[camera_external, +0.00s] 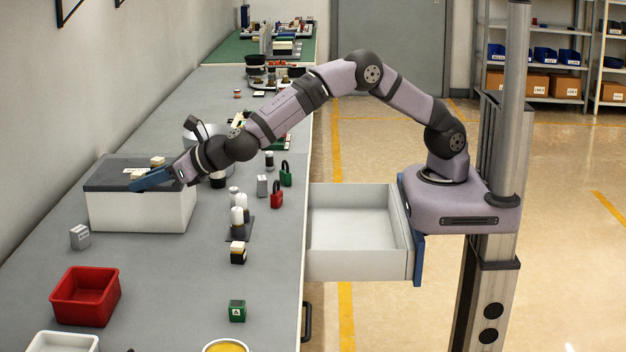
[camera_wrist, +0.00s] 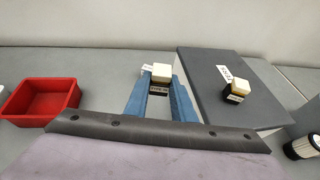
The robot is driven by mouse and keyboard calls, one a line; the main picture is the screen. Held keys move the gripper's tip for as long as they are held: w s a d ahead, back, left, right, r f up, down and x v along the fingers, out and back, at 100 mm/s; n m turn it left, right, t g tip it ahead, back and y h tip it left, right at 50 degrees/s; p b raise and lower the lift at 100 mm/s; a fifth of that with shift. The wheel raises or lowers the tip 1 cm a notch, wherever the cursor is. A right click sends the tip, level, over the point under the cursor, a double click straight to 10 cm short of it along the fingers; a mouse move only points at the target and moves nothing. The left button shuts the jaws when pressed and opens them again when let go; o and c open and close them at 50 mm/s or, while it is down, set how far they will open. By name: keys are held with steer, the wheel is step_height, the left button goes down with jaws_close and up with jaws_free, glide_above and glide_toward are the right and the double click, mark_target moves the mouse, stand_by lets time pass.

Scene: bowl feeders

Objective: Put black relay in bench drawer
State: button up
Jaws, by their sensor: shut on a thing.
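My gripper (camera_external: 138,183) has blue fingers and is at the grey box with the dark lid. In the wrist view the fingers (camera_wrist: 160,92) are shut on a black relay (camera_wrist: 159,88) with a cream top and a light label on its front. In the external view the fingers mostly hide this relay. A second cream-topped dark block (camera_wrist: 236,92) stands on the dark lid, right of the held relay; it also shows in the external view (camera_external: 157,162). The bench drawer (camera_external: 350,232) is pulled open at the bench's right edge and looks empty.
The box (camera_external: 140,212) stands by the wall. A red bin (camera_external: 85,296) is at the front left.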

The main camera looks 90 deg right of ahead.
step_height(320, 180, up, 3)
steer(key=shift+a+f+p, duration=0.1)
steer(key=shift+f+p, duration=0.1)
steer(key=shift+p, duration=0.5)
steer(key=n+y+b, duration=0.2)
steer(key=b, duration=0.6)
glide_above(170, 278)
step_height(170, 278, down, 8)
steer(key=r, duration=0.1)
steer(key=shift+f, duration=5.2)
steer(key=shift+f, duration=0.25)
steer(key=o, duration=1)
steer(key=shift+r, duration=0.2)
